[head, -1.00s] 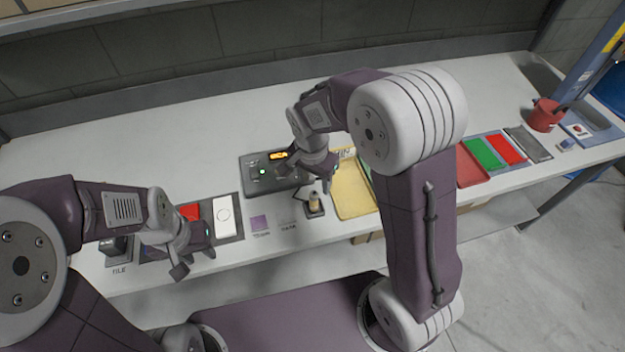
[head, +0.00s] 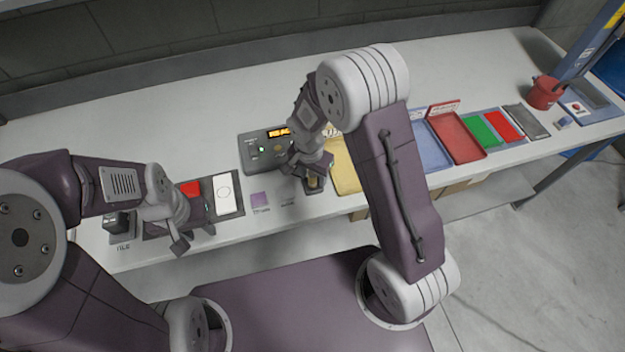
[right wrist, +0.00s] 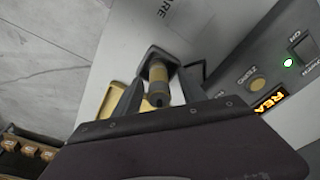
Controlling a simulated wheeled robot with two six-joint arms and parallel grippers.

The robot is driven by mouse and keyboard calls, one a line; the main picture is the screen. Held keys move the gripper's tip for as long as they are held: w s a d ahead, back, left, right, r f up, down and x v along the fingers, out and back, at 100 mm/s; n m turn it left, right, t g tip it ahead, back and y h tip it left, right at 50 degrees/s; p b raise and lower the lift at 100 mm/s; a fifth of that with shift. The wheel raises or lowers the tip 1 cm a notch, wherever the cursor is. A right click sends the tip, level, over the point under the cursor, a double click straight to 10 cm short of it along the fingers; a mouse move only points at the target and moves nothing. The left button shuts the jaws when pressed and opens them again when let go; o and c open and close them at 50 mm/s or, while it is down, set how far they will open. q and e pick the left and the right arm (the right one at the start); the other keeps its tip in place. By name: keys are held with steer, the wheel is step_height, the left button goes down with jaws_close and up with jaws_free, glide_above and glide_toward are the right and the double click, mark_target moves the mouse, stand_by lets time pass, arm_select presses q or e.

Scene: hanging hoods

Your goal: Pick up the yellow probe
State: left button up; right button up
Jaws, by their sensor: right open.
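The yellow probe (right wrist: 157,74) stands in a dark holder (right wrist: 152,54) in the right wrist view, its dark end toward the camera. In the head view the probe (head: 313,183) is small and partly hidden by my right gripper (head: 312,178). The right gripper is open, and in the wrist view its fingers (right wrist: 160,88) lie on either side of the probe, with gaps showing. Whether either finger touches it cannot be told. My left gripper (head: 194,238) hangs over the front left of the bench, away from the probe; its jaw opening is unclear.
A grey meter (head: 257,150) with a lit orange display stands behind the right gripper. A yellow tray (head: 343,170) is close on the right, followed by a blue tray (head: 428,150) and a red tray (head: 458,139). A purple tile (head: 258,199) lies to the left.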

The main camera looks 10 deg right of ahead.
jaws_close()
